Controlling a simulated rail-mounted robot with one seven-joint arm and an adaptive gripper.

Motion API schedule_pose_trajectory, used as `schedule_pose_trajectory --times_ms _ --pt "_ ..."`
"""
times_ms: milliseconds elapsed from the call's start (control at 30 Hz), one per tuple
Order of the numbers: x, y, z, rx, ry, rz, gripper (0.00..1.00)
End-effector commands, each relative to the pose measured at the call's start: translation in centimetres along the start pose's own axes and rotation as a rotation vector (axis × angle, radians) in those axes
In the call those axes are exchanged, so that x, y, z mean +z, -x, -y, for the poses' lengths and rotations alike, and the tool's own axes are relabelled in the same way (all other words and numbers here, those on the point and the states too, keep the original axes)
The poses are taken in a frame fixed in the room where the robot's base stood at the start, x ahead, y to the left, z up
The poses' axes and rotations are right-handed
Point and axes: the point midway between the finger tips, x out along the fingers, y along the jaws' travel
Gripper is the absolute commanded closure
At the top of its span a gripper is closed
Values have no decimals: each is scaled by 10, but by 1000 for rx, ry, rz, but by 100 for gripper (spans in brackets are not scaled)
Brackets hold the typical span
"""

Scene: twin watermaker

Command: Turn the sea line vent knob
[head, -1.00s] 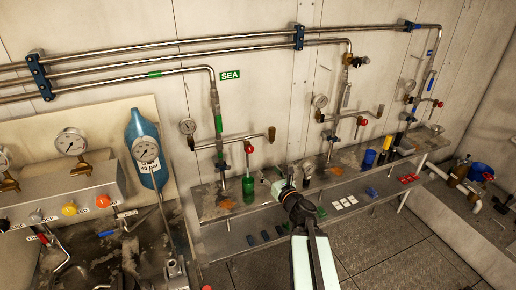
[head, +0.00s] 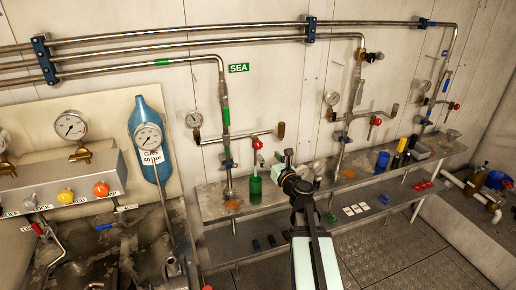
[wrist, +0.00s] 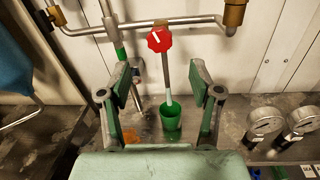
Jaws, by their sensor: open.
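The SEA line's vent knob (head: 257,143) is red, on a small branch under the horizontal pipe, right of the vertical line. It also shows in the wrist view as a red faceted knob (wrist: 160,39) with a white mark on its face. My gripper (head: 282,164) is just below and right of the knob in the head view. In the wrist view my gripper (wrist: 161,82) is open and empty, its fingers spread either side of the tube below the knob. The knob lies beyond the fingertips, near the top of the picture, apart from them.
A green container (head: 255,188) stands on the shelf under the knob; a pale-ended tube (wrist: 168,85) runs down into it. The green SEA sign (head: 238,68) is above. A pressure gauge (head: 194,120) and blue cylinder (head: 150,140) are left. Other pipe lines with red knobs are right.

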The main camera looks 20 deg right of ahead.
Motion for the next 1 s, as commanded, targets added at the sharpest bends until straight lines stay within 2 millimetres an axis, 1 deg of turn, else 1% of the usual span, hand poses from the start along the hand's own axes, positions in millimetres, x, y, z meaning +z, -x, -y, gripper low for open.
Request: schedule_pose_trajectory --times_ms 33,200,400,500,700,1000 --pt "0 -15 2 2 0 0 36" --pt "0 -49 1 2 0 0 36" --pt "0 -82 1 1 1 0 36" --pt "0 -93 1 1 0 0 36" --pt "0 -104 0 0 0 0 36" --pt "0 -104 0 0 0 0 36"
